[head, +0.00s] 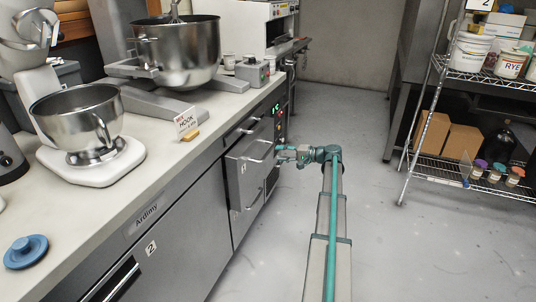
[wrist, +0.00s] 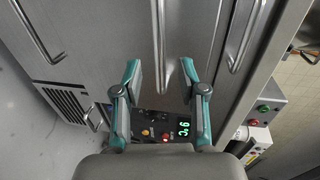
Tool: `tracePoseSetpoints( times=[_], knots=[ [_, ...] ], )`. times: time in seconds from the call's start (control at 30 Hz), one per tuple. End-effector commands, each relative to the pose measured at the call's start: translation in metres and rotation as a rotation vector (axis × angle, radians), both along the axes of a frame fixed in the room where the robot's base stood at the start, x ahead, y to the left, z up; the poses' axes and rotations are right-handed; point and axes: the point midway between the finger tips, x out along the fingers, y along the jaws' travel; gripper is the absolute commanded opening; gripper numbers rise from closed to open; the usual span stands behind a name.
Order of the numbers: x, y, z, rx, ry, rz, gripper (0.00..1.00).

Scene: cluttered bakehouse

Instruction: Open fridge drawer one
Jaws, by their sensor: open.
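The grey steel fridge front under the counter has a drawer face (head: 247,170) with a bar handle (head: 260,152). Other handles show above and below it. A small tag is on this face, too small to read. My gripper (head: 282,155) is in front of this unit, at about the height of the middle handle. In the wrist view my gripper (wrist: 160,74) is open and empty, its fingers on either side of the end of the middle handle (wrist: 157,35). I cannot tell how near the handle is in depth.
A front marked 2 (head: 150,248) is nearer on the left. A control panel with a green display (wrist: 183,128) is beside the drawers. Mixer bowls (head: 178,52) stand on the counter. A wire shelf (head: 478,78) is at right. The floor between (head: 400,245) is clear.

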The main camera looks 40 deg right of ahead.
Motion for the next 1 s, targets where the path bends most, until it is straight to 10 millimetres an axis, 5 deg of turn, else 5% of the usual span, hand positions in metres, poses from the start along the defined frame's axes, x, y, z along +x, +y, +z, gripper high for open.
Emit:
tracePoseSetpoints(
  times=[0.33,0.8,1.0],
  knots=[
    [0.047,0.026,-0.012,0.002,0.002,0.002,0.41],
    [0.058,0.033,-0.014,0.001,0.002,0.0,0.41],
    [0.058,0.033,-0.014,0.001,0.002,0.0,0.11]
  ],
)
